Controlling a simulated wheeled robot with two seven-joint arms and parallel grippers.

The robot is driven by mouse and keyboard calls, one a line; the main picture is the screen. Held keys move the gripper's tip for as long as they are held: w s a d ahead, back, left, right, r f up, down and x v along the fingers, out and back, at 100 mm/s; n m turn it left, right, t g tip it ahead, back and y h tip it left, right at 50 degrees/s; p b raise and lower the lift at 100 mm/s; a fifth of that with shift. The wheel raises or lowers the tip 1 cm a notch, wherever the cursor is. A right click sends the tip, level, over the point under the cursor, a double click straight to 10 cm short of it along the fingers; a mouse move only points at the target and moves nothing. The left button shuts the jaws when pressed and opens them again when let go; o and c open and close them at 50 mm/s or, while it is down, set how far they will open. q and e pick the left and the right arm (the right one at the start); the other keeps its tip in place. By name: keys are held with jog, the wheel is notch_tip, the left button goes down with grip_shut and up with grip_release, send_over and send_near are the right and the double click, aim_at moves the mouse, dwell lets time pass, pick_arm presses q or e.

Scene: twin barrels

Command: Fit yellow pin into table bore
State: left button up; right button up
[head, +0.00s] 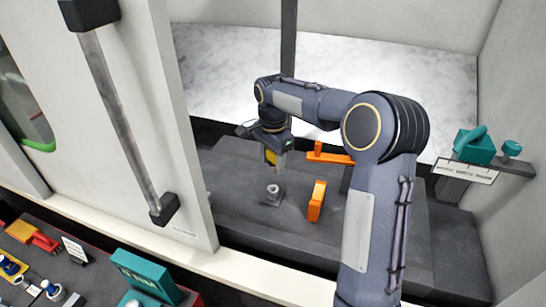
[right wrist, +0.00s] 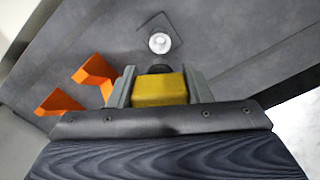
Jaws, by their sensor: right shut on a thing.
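My right gripper (head: 273,158) hangs over the dark grey table inside the enclosure. It is shut on the yellow pin (head: 270,156), whose yellow block also shows between the two fingers in the right wrist view (right wrist: 160,90). The dark round end of the pin shows just beyond the block. A small grey raised collar, which looks like the table bore (head: 273,193), stands on the table below the gripper. It shows as a bright round top in the right wrist view (right wrist: 160,43). The pin appears apart from it. My left gripper is not in view.
Two orange brackets (head: 316,201) (head: 331,155) stand on the table (head: 235,210) just right of the collar. A teal piece (head: 475,146) sits on a ledge at right. A white door with a long handle (head: 125,120) stands at left. Coloured items lie at lower left.

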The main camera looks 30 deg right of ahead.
aim_at(272, 172)
notch_tip(272, 172, down, 6)
jog(key=b, duration=0.3)
jog(key=shift+r+b, duration=0.25)
jog(key=shift+b, duration=0.05)
jog(key=shift+f, duration=0.2)
jog(key=shift+p, duration=0.3)
dwell(1.5)
jog(key=shift+f+b, duration=1.35)
jog(key=shift+f, duration=0.7)
jog(key=o, duration=1.1)
